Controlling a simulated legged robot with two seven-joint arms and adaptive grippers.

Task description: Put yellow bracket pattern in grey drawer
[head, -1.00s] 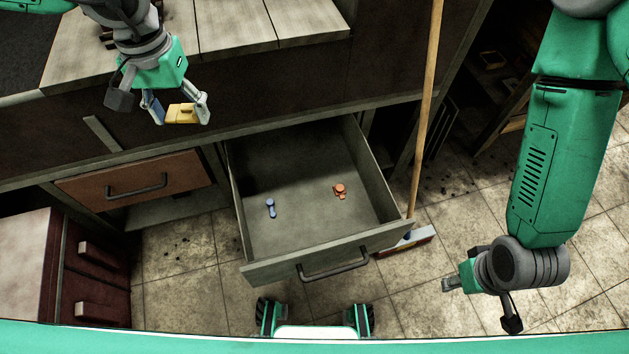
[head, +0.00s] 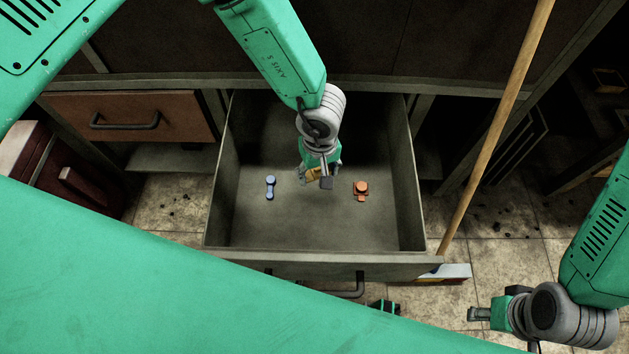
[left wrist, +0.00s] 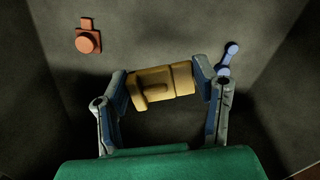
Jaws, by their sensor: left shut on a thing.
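The yellow bracket pattern (left wrist: 160,88) is between the fingers of my left gripper (left wrist: 160,90), which is shut on it. In the head view my left gripper (head: 318,176) is inside the open grey drawer (head: 230,262), over its middle. Part of the yellow bracket pattern (head: 313,174) shows there, mostly hidden by the gripper. I cannot tell whether it touches the drawer floor. My right gripper (head: 487,314) is low at the right, outside the drawer; its jaw state is unclear.
In the drawer a blue pattern (head: 270,187) lies left of my left gripper and an orange pattern (head: 361,190) lies right. A broom (head: 490,140) leans beside the drawer's right side. A closed brown drawer (head: 130,115) is at the left. The drawer floor's front is clear.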

